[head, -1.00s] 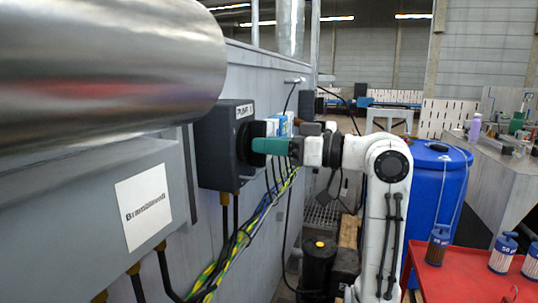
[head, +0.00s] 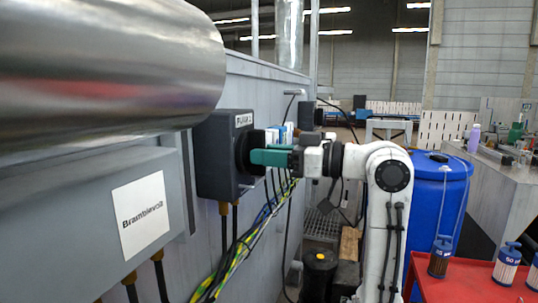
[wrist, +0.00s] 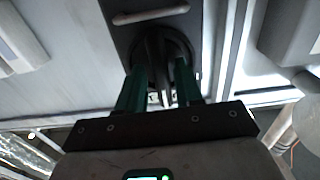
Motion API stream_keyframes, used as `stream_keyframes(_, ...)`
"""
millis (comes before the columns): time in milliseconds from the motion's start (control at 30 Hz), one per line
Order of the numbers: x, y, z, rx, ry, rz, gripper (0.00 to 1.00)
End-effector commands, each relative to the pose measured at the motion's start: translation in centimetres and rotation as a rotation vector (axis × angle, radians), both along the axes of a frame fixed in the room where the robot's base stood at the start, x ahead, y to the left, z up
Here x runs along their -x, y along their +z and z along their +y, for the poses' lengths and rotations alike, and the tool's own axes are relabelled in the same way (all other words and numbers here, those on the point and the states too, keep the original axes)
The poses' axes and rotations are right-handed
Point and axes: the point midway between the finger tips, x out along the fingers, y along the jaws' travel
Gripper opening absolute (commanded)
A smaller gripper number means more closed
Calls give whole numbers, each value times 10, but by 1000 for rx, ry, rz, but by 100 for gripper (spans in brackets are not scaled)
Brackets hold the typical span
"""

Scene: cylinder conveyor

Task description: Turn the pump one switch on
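The pump one switch is a dark box (head: 214,172) on the grey wall, with a label at its top that seems to read PUMP 1. Its round black knob (head: 243,154) faces right toward my arm. My gripper (head: 254,157) has green fingers and is at the knob. In the wrist view, my gripper (wrist: 160,68) has one finger on each side of the knob's dark raised handle (wrist: 158,72). Gaps seem to show between the fingers and the handle, so the fingers look open around it. The handle's exact angle is hard to tell, and finger contact is unclear.
A large metal cylinder (head: 110,65) overhangs the wall at upper left. A Bramblevolt sign (head: 142,215) is on the left panel. Cables (head: 235,265) hang below the switch. A blue barrel (head: 437,210) and a red table (head: 465,285) with filter canisters stand at the right.

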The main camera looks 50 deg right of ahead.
Motion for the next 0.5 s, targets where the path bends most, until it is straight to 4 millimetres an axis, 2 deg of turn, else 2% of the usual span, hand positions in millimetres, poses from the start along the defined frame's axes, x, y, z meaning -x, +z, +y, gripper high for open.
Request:
stream_keyframes(100, 0, 0, 0, 0, 1, -1, 44)
stream_keyframes(333, 1, 1, 0, -1, 1, -2, 44)
stream_keyframes(500, 16, 0, -6, 0, -1, -3, 44)
